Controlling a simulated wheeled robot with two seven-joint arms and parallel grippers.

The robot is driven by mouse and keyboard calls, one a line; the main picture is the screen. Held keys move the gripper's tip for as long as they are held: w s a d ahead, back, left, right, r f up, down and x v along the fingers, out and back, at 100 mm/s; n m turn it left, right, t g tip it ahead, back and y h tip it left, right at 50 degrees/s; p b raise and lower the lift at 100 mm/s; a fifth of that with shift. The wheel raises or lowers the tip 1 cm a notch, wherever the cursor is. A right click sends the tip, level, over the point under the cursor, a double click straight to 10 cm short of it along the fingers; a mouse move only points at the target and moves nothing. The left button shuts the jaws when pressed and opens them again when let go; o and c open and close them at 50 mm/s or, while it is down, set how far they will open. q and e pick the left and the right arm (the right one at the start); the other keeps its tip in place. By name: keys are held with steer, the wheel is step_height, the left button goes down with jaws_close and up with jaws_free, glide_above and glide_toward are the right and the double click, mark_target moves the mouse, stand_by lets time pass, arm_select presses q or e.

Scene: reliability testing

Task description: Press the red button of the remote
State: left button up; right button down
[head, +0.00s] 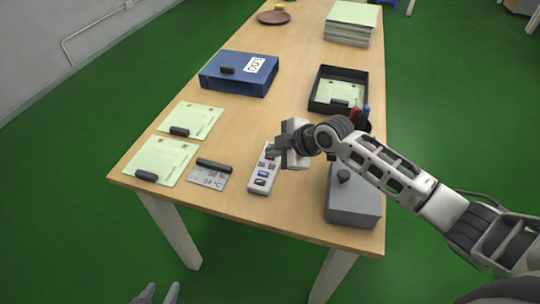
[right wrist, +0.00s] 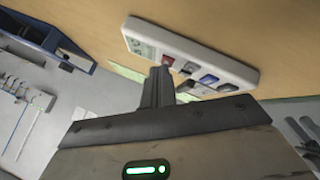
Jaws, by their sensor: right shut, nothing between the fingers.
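The white remote (head: 258,189) lies on the table near its front edge, with several coloured buttons on its face. In the right wrist view the remote (right wrist: 226,66) runs across the upper middle, and its red button (right wrist: 168,60) shows just beyond my fingertips. My right gripper (head: 272,154) is shut and empty, with its tips over the upper part of the remote; the closed fingers (right wrist: 161,70) appear right at the red button. Whether they touch it I cannot tell. In the head view the gripper hides that part of the remote. My left gripper (head: 158,294) is open and empty, below the table's front edge.
A grey box (head: 353,203) with a black knob stands right of the remote. A blue binder box (head: 238,74) and a black tray (head: 338,78) are behind. The table's front edge is close.

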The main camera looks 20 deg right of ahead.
mark_target(274, 159)
steer(key=shift+r+p, duration=0.7)
steer(key=shift+r, duration=0.05)
step_height(274, 159, up, 5)
steer(key=p, duration=0.4)
steer(key=shift+p, duration=0.3)
stand_by(0.3)
